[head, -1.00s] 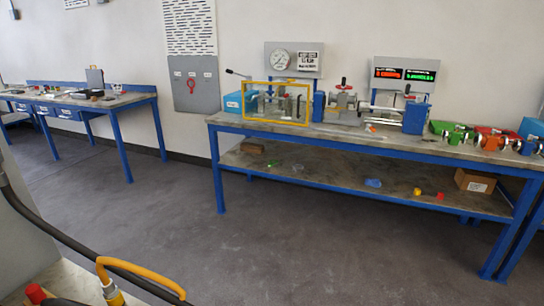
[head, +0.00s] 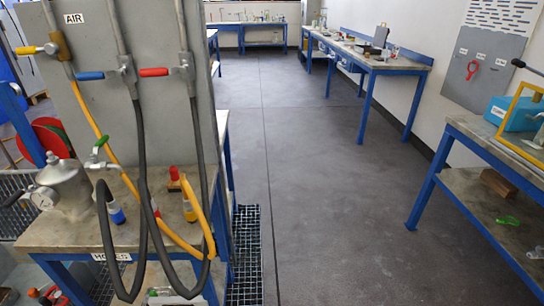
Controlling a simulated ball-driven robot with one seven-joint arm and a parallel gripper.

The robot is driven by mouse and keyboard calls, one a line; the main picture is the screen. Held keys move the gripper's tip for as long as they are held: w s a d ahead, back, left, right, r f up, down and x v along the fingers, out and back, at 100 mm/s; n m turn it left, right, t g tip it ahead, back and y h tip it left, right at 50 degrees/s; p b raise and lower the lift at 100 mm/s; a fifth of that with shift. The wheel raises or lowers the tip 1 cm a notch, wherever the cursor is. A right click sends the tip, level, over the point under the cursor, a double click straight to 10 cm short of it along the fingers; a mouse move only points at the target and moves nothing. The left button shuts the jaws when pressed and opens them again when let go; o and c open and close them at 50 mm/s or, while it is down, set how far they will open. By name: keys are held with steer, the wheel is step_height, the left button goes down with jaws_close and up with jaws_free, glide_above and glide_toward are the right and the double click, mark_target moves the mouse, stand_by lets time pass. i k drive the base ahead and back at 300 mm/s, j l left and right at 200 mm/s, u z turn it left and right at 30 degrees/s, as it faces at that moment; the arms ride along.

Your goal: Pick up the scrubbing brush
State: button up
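I cannot make out a scrubbing brush for sure in the head view. A small brown block (head: 498,184) lies on the lower shelf of the right-hand bench, too small to identify. A green item (head: 508,220) lies on that shelf nearer to me. My gripper is not in view.
A hose stand (head: 150,40) with black and yellow hoses and a metal vessel (head: 65,185) fill the left foreground. A floor grating (head: 246,250) lies beside it. Grey floor (head: 320,180) is clear between the stand and the right-hand bench (head: 465,165). More benches (head: 370,65) stand farther back.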

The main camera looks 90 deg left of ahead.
mark_target(172, 185)
steer(key=i+u, duration=0.1)
steer(key=u, duration=1.85)
